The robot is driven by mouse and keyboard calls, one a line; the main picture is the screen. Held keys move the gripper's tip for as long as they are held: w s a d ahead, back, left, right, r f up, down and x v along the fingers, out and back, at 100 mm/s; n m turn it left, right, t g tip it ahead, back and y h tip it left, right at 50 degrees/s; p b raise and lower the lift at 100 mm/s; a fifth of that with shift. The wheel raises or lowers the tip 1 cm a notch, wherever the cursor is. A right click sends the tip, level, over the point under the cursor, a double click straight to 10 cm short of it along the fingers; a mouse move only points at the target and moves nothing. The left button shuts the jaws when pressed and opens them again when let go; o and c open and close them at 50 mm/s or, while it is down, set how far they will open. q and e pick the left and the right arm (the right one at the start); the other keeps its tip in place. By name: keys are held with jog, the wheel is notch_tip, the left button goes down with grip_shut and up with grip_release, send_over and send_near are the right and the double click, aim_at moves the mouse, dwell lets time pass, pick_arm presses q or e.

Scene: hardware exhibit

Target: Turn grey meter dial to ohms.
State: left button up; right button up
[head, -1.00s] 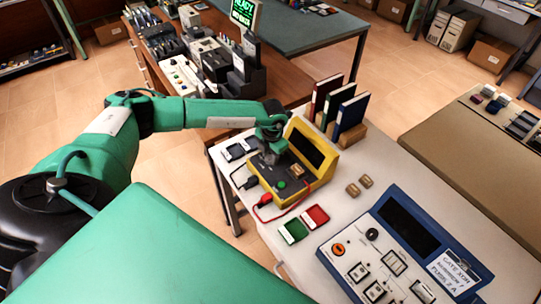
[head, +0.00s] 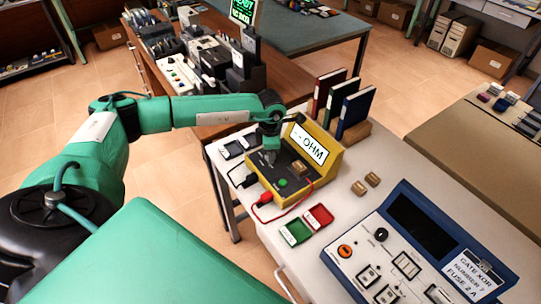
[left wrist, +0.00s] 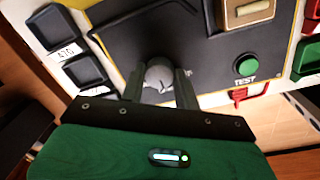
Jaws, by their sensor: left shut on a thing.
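The yellow meter (head: 322,171) stands on the white table, and its screen (head: 308,144) is lit and reads "--OHM". The grey dial (left wrist: 160,77) is on the meter's dark sloped panel, at the left of the green TEST button (left wrist: 247,65) in the left wrist view. My left gripper (head: 270,156) comes down from above onto the panel. In the left wrist view its two fingers (left wrist: 160,88) are shut on the grey dial, one on each side. In the head view the dial is mostly hidden by the gripper. My right gripper is in neither view.
A blue-framed panel (head: 420,245) stands to the right, and upright books (head: 354,112) behind.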

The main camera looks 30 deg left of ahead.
pick_arm(q)
jog(key=shift+m, duration=0.4)
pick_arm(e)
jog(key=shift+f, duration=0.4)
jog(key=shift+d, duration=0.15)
pick_arm(q)
jog(key=o, duration=1)
jog(key=shift+c, duration=0.2)
notch_tip(320, 180, up, 14)
jog(key=b, duration=0.3)
jog(key=shift+s+d, duration=0.2)
jog(key=shift+s, duration=0.15)
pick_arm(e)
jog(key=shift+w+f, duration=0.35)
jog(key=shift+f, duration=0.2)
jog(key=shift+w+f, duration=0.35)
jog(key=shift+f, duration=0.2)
